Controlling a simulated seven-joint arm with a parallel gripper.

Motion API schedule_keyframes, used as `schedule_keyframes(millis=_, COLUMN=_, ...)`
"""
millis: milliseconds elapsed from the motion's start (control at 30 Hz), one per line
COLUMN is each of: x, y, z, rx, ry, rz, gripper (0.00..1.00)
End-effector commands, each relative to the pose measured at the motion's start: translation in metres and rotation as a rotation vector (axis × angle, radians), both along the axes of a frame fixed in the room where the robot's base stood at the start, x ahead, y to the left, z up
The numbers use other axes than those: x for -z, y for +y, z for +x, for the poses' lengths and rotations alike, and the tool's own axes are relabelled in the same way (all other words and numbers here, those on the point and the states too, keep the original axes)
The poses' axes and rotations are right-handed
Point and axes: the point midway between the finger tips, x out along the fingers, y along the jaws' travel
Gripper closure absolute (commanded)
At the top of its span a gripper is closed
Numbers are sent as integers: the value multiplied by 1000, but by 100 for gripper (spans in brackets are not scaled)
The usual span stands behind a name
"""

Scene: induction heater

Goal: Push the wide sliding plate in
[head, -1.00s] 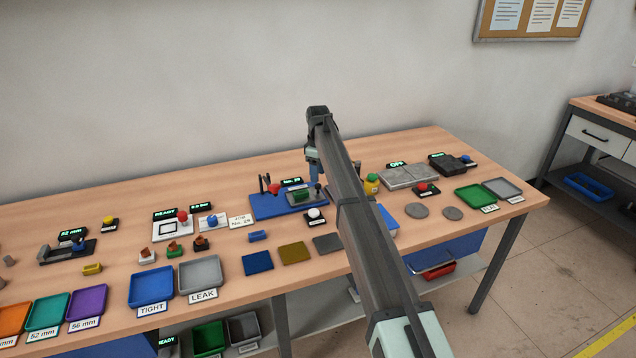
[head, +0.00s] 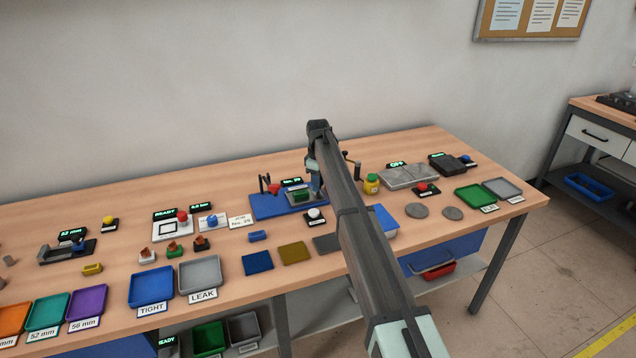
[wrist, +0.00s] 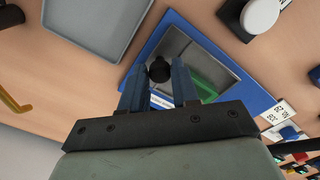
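The wide sliding plate appears to be the grey plate (head: 316,200) on the blue base (head: 262,207), near the middle of the bench. It also shows in the wrist view as a dark grey plate (wrist: 176,42) with a black round knob (wrist: 159,70). A green block (head: 300,195) lies at the plate and shows beside the right finger in the wrist view (wrist: 213,76). My gripper (wrist: 158,72) is open. Its two blue fingers stand on either side of the knob in the picture, with small gaps; I cannot tell whether they touch it. In the head view my gripper (head: 316,182) is over the plate, partly hidden by my arm.
A red knob (head: 273,189) and dark posts stand at the base's left. A white round button (head: 315,214) is in front. A grey tray (wrist: 95,28) shows in the wrist view.

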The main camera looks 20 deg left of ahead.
Motion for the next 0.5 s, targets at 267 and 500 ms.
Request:
schedule_keyframes(millis=267, x=0, y=0, z=0, rx=0, ry=0, rz=0, gripper=97)
schedule_keyframes(millis=500, x=0, y=0, z=0, rx=0, ry=0, rz=0, gripper=100)
